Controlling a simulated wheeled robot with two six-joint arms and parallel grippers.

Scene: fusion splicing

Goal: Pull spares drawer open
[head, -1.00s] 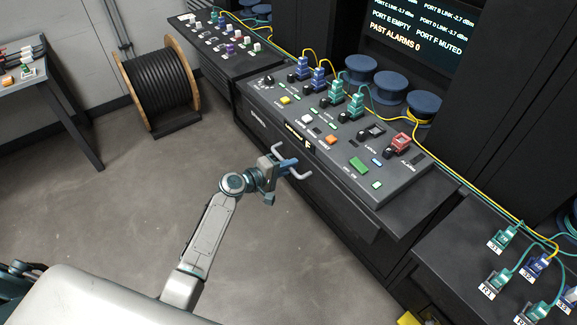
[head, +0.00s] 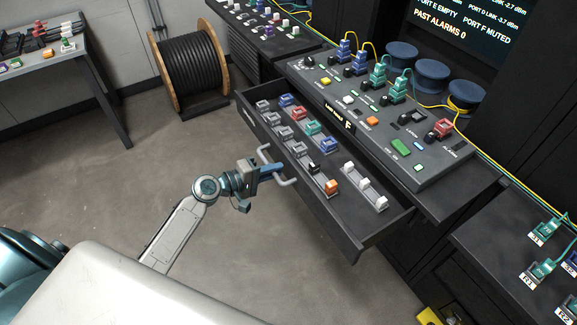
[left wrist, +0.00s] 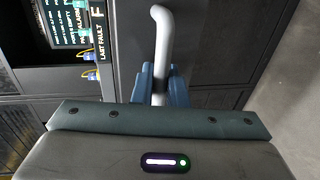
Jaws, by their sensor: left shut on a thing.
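The spares drawer (head: 348,238) is pulled well out under the console, showing rows of small connectors inside. Its pale bar handle (head: 288,182) sticks out from the front. My left gripper (head: 272,169) is shut on this handle, with its blue fingers around the bar. In the left wrist view the handle (left wrist: 163,30) runs up from between the blue fingers (left wrist: 160,85). My right gripper is not in view.
The console (head: 440,165) with buttons and plugged connectors stands above the drawer. A cable reel (head: 190,70) stands on the floor at the back left. A side table (head: 100,85) is at the far left. A panel with labelled green plugs (head: 545,232) is at the right. The floor before the drawer is clear.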

